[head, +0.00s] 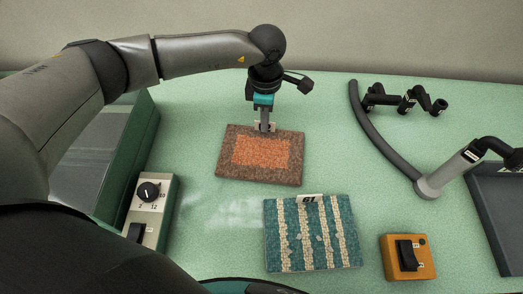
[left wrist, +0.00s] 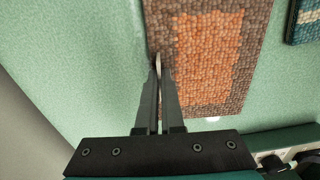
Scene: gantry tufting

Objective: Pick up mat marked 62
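A brown mat with an orange centre (head: 261,152) lies on the green table in the head view. A small pale tag (head: 272,127) stands at its far edge, mostly covered by my left gripper, so I cannot read its mark. My left gripper (head: 264,129) points down at that tag. In the left wrist view the same mat (left wrist: 208,65) shows, and my left gripper's fingers (left wrist: 158,64) are nearly together with a thin pale piece between their tips at the mat's edge. My right gripper is not in view.
A teal and cream striped mat (head: 312,236) with a tag lies nearer, its number upside down. An orange switch box (head: 405,257), a grey dial box (head: 150,211), a curved grey bar (head: 373,136) with black fittings and a dark tray (head: 500,222) stand around. The table's far middle is clear.

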